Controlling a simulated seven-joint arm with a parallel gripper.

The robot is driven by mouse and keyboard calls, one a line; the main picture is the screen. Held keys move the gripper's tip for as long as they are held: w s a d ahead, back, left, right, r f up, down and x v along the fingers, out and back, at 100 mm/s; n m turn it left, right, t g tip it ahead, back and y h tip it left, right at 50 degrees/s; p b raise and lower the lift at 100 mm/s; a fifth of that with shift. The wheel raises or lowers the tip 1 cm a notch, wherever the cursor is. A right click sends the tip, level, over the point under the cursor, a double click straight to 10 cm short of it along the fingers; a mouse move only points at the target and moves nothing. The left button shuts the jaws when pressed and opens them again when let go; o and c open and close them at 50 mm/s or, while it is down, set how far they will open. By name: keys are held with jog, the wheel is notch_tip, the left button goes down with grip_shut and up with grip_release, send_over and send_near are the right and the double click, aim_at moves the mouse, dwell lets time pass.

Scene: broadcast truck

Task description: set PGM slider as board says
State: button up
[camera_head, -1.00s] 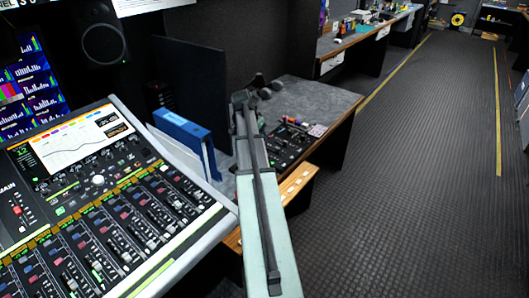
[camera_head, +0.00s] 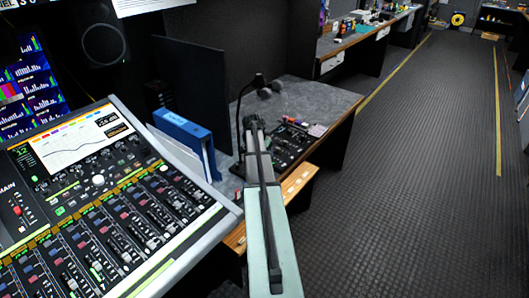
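A large mixing console (camera_head: 185,262) with several channel sliders fills the lower left. A red-capped slider (camera_head: 17,211) stands near its left edge, beside the word MAIN. A smaller dark control panel (camera_head: 288,142) lies on the desk right of my arm. I cannot read a PGM label on either one. A white board (camera_head: 150,5) is cut off at the top edge and its text is unreadable. My gripper (camera_head: 254,121) is at the far end of my arm, above the desk and left of the small panel. It is small and dark, so its fingers cannot be made out.
A gooseneck microphone (camera_head: 240,105) rises just behind my gripper. A blue binder (camera_head: 184,130) stands upright to the left. A wooden ledge (camera_head: 298,181) runs along the desk front. Monitors (camera_head: 30,85) and a speaker (camera_head: 103,42) are behind the console. The right floor (camera_head: 420,190) is clear.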

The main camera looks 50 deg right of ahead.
grip_shut()
dwell(0.5)
